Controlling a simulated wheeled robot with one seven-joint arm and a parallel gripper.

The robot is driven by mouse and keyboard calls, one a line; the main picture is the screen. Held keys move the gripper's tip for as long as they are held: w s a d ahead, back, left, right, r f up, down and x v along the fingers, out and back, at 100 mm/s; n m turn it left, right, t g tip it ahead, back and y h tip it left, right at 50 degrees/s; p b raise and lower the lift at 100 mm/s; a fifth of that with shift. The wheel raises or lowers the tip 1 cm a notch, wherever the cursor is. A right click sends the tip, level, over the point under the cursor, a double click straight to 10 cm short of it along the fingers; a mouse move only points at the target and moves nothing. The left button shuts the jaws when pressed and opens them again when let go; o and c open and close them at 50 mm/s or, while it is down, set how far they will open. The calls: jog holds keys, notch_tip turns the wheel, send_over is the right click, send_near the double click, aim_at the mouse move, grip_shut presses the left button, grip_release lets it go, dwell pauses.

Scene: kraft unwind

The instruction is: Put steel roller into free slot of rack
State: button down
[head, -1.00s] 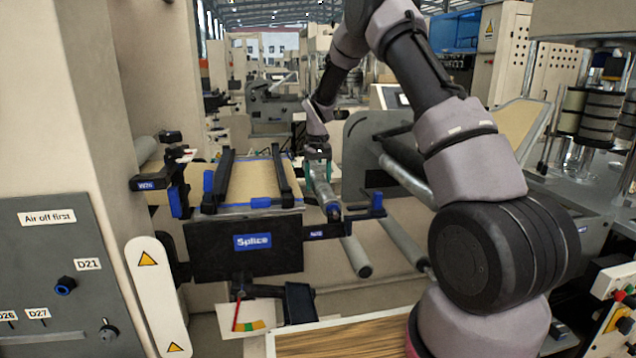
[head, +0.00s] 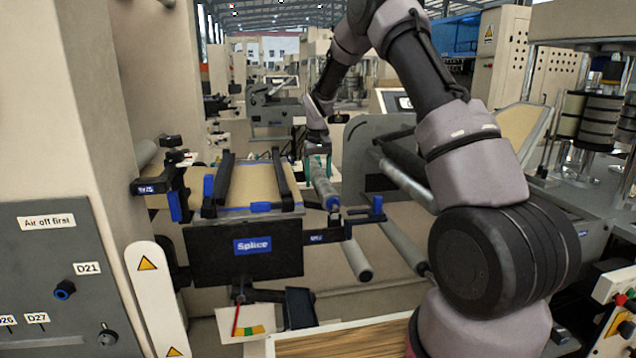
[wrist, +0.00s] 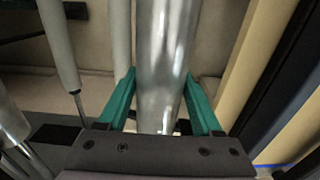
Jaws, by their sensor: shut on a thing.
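A shiny steel roller (head: 323,187) is held by my gripper (head: 319,163), just right of the splice table in the head view. Its blue-collared near end points toward the camera and down. In the wrist view the roller (wrist: 165,45) runs between the two teal fingers of my gripper (wrist: 160,76), which are shut on it. Dark brackets with blue tips stand on both sides of the splice table, a left one (head: 160,187) and a right one (head: 350,221). The roller's near end is close to the right bracket; I cannot tell whether they touch. No free slot shows clearly.
The splice table (head: 252,188) carries brown kraft web between black bars, above a black "Splice" panel (head: 215,252). Grey rollers, a lower one (head: 356,258) and a longer one (head: 405,246), lie right of it. A grey control panel (head: 45,290) is at the left.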

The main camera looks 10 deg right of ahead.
aim_at(318, 169)
jog(key=shift+r, duration=2.4)
